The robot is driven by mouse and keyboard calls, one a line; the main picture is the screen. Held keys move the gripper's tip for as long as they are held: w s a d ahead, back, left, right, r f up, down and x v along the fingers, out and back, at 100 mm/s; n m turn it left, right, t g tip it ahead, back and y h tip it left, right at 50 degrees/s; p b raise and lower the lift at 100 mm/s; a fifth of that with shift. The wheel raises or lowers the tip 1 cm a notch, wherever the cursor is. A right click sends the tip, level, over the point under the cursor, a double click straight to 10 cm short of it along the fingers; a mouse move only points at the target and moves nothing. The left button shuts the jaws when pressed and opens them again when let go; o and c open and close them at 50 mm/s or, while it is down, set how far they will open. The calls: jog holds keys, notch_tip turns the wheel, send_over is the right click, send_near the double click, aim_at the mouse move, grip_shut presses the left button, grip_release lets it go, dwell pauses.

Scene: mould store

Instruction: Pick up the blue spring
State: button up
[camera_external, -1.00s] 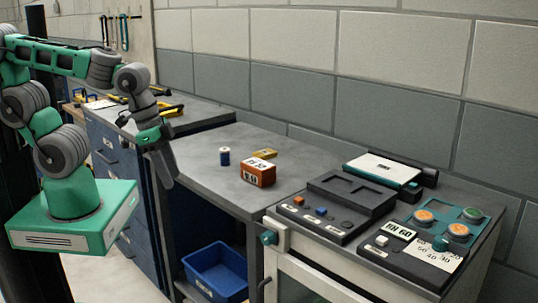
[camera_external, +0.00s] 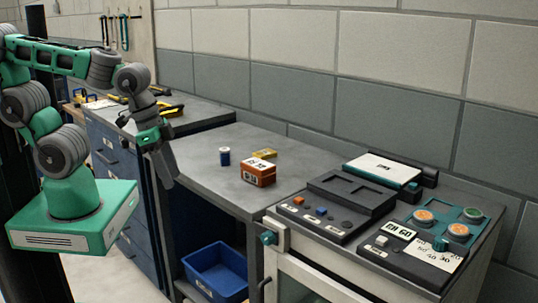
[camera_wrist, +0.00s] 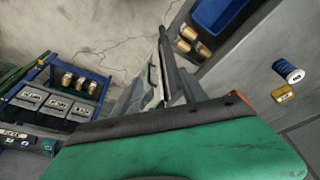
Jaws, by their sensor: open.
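The blue spring (camera_external: 224,156) is a small upright blue cylinder with pale ends on the grey bench top (camera_external: 205,178). In the wrist view it is the blue spool-like piece (camera_wrist: 288,71) at the right. My gripper (camera_external: 166,176) hangs beside the left edge of the bench, pointing down, to the left of the spring and apart from it. It is open, and I see nothing between its fingers. In the wrist view my gripper (camera_wrist: 165,75) shows dark fingers at the middle, well left of the spring.
An orange-brown box (camera_external: 258,173) and a yellow block (camera_external: 264,153) stand right of the spring; the yellow block also shows in the wrist view (camera_wrist: 284,93). A blue bin (camera_external: 216,270) is below the bench. A cabinet with dark devices (camera_external: 345,205) stands at the right.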

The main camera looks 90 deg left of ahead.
jog(key=shift+o, duration=0.8)
jog(key=r+n+g+p, duration=0.1)
jog(key=n+g+p, duration=0.15)
jog(key=n, duration=1.35)
send_over(224, 149)
jog(key=shift+r+g, duration=0.15)
jog(key=shift+g, duration=0.2)
notch_tip(224, 149, down, 7)
jog(key=shift+a+f+p, duration=0.1)
jog(key=shift+p, duration=0.3)
jog(key=shift+f, duration=0.2)
jog(key=shift+w, duration=0.1)
grip_shut()
